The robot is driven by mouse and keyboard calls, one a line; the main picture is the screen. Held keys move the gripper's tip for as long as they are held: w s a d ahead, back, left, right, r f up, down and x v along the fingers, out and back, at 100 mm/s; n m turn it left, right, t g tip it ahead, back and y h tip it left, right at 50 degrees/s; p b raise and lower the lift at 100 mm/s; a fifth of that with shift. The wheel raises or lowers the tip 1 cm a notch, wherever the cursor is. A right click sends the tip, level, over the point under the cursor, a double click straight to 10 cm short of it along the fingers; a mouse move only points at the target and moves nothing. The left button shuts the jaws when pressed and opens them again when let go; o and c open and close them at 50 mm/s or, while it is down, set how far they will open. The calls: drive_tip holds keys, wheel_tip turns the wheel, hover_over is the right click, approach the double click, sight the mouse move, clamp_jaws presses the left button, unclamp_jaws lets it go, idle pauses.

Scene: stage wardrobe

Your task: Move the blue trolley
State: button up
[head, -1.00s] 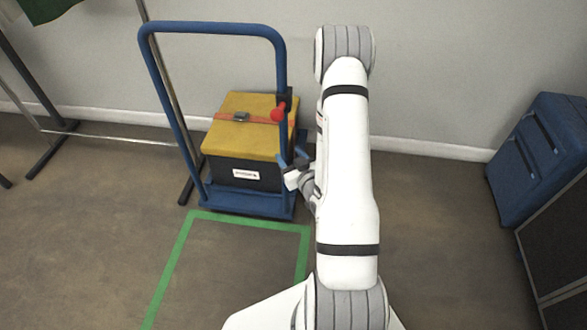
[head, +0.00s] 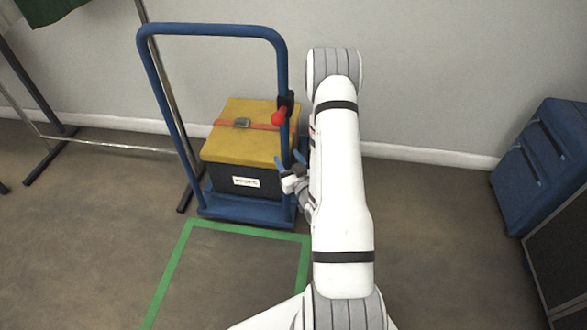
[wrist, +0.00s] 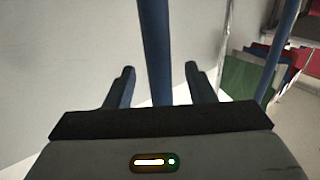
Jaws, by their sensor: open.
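The blue trolley (head: 247,211) stands on the floor by the wall, its tall blue push handle (head: 213,30) upright on the near side. A black and yellow box (head: 245,180) with an orange strap rides on it. A red knob (head: 278,118) sits on the handle's right post. My gripper (head: 291,163) is at that right post, below the knob, partly hidden by my arm. In the wrist view my gripper (wrist: 160,85) is open, and the blue post (wrist: 157,50) stands between its two fingers with a gap on each side.
A green tape outline (head: 240,229) lies on the floor just in front of the trolley. A metal clothes rack (head: 110,145) stands at the left, close to the trolley. A blue suitcase (head: 545,155) and a dark case (head: 560,265) are at the right. Open floor lies between.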

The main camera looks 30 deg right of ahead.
drive_tip(key=shift+w, duration=1.6)
drive_tip(key=shift+c, duration=0.5)
clamp_jaws()
